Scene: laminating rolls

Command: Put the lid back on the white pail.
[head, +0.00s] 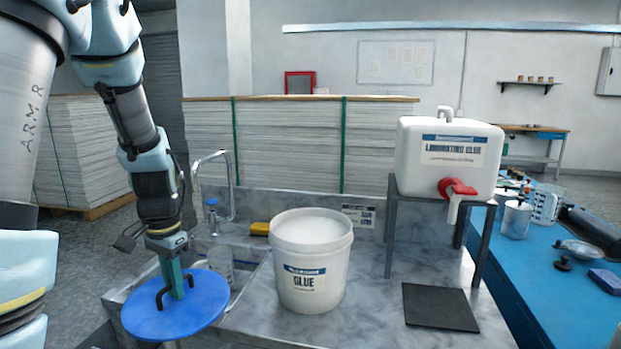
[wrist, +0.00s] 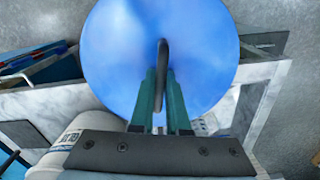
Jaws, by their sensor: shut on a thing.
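The white pail (head: 308,268), labelled GLUE, stands upright on the grey marbled counter, its top uncovered and whitish inside. The blue round lid (head: 207,300) hangs from my gripper (head: 175,290), to the left of the pail and apart from it, over the sink side of the counter. My gripper is shut on the lid's dark handle. In the wrist view the lid (wrist: 125,60) fills the upper middle, with the handle between the green fingers (wrist: 161,85). Part of the pail (wrist: 62,140) shows at the lower left there.
A white glue tank (head: 450,155) with a red tap stands on a metal stand right of the pail. A dark mat (head: 440,306) lies below it. A faucet (head: 230,185), a spray bottle (head: 218,260) and a yellow sponge (head: 260,229) are near the sink. A blue bench (head: 550,290) is at right.

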